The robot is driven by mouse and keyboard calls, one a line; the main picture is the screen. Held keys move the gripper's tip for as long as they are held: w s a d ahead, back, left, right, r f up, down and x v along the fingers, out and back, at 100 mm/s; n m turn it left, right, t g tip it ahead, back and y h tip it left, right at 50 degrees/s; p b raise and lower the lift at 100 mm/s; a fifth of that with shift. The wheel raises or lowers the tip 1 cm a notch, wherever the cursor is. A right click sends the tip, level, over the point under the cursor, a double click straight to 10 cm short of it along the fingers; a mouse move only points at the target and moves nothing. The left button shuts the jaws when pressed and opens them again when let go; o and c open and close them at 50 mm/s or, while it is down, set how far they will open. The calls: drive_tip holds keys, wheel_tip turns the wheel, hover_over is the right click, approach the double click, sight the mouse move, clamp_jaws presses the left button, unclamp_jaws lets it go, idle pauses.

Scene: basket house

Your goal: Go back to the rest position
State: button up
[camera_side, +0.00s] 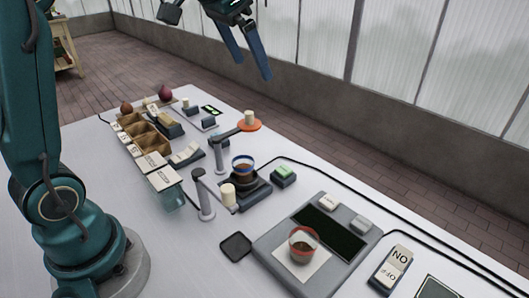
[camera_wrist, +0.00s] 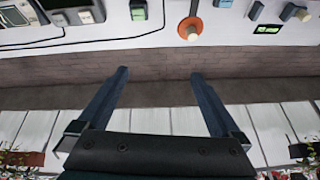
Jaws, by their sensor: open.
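My gripper (camera_side: 247,54) is raised in the air above the far side of the table, at the top of the side view. Its two blue fingers are spread apart with nothing between them. In the wrist view my gripper (camera_wrist: 158,80) is also open and empty, with the brick floor and the wall behind it. It touches nothing. The teal lower part of my arm stands at the left of the side view.
The air around my gripper is free.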

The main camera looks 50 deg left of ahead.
drive_tip(key=s+d, duration=0.5)
drive_tip(key=s, duration=0.5)
drive_tip(key=s+d+f+n, duration=0.1)
drive_tip(key=s+f, duration=0.7)
drive_tip(key=f, duration=0.2)
drive_tip(key=shift+s, duration=0.3)
